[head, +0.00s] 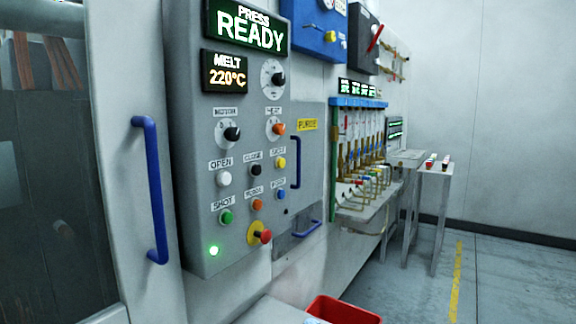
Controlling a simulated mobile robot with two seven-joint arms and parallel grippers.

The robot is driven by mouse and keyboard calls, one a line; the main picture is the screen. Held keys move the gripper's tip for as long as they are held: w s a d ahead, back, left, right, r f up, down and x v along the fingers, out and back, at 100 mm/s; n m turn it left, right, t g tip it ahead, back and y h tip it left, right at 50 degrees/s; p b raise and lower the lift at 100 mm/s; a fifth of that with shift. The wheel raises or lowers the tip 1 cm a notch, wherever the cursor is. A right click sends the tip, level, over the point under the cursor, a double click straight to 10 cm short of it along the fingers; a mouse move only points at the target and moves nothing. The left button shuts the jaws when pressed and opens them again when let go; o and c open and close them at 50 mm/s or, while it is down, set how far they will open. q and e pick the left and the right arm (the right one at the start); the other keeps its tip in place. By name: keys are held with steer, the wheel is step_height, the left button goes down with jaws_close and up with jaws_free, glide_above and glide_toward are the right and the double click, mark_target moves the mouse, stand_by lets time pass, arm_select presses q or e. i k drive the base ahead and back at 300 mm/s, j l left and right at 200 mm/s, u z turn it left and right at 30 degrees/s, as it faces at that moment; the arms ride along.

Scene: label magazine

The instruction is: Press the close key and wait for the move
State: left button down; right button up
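The grey control panel (190,160) fills the middle left of the head view. The close key (256,170) is a small black button under a label that seems to read CLOSE. To its left is the white open key (223,179), to its right a yellow key (280,163). Below are a green shot key (226,216), an orange key (258,205) and a blue key (281,194). The top display (245,26) reads PRESS READY; the lower display (224,72) reads MELT 220°C. A green lamp (214,251) is lit. Neither gripper is in view.
A door with a blue handle (152,190) and dark window stands left. A red emergency knob on a yellow base (259,234) sits low on the panel. A red bin (342,310) stands below. A rack of valves (360,160) and a small table are further right. The right floor is clear.

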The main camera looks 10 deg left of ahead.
mark_target(257, 170)
steer(key=i+l, duration=0.7)
steer(key=l+u, duration=0.05)
